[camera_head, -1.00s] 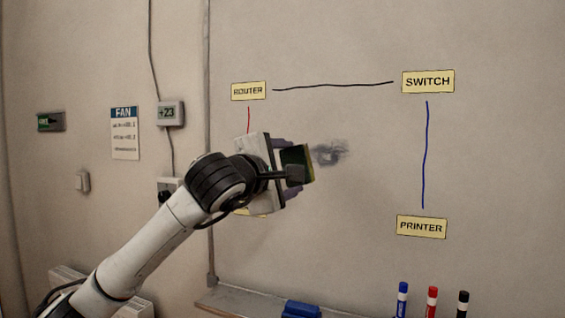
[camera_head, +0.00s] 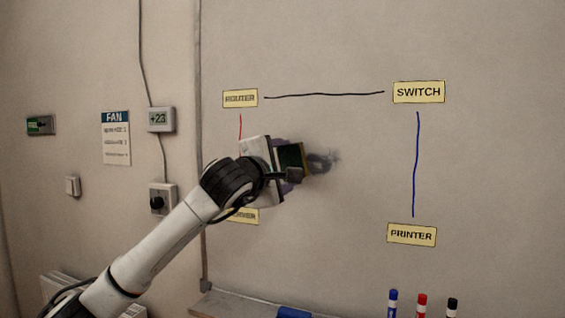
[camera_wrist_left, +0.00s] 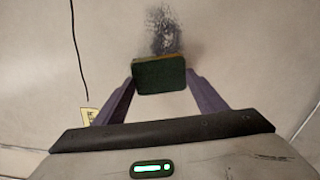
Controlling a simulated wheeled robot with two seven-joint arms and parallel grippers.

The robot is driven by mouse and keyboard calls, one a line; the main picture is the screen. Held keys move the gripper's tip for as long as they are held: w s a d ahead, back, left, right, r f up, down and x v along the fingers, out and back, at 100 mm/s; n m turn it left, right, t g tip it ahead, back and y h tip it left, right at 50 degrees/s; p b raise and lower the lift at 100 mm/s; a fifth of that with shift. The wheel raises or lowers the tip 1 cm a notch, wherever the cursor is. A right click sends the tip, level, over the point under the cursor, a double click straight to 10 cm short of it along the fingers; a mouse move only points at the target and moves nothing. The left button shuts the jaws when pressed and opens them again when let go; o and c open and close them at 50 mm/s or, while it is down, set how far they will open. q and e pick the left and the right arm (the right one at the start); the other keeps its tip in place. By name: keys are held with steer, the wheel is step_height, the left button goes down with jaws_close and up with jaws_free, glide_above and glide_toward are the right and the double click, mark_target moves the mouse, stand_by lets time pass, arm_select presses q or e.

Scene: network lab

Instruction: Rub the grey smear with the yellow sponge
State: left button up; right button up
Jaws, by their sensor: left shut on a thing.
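My left gripper (camera_head: 292,160) is shut on the sponge (camera_head: 291,157), a block with a dark green face and a thin yellow edge. The grey smear (camera_head: 324,161) is on the whiteboard just right of the sponge, partly hidden behind it. In the left wrist view the sponge (camera_wrist_left: 160,75) sits between the two purple-grey fingers (camera_wrist_left: 160,88), and the smear (camera_wrist_left: 163,34) shows just beyond its upper edge. I cannot tell whether the sponge touches the board. My right gripper is not in view.
The board carries labels ROUTER (camera_head: 240,98), SWITCH (camera_head: 418,92) and PRINTER (camera_head: 411,234), joined by drawn lines; another label (camera_head: 244,216) is partly behind my arm. Below are a tray (camera_head: 232,303), a blue item (camera_head: 294,312) and upright markers (camera_head: 421,306).

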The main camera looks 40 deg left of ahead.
mark_target(303, 165)
arm_select(q)
steer(key=shift+x, duration=0.95)
stand_by(0.6)
steer(key=shift+w+d+f+b, duration=0.15)
steer(key=shift+w+d+b, duration=0.05)
steer(key=shift+d+b, duration=0.7)
steer(key=shift+w+d+b, duration=0.1)
steer(key=shift+d+b, duration=0.5)
steer(key=shift+d, duration=0.1)
steer(key=shift+w+d+b, duration=0.3)
steer(key=shift+d+b, duration=0.7)
steer(key=shift+b, duration=0.15)
steer(key=shift+w+d+b, duration=0.3)
steer(key=shift+d+b, duration=0.4)
steer(key=shift+d, duration=0.35)
steer(key=shift+w+d+b, duration=0.25)
steer(key=shift+d+b, duration=0.4)
steer(key=shift+d, duration=0.35)
steer(key=shift+w+d+b, duration=0.2)
steer(key=shift+d+b, duration=0.4)
steer(key=shift+d, duration=0.35)
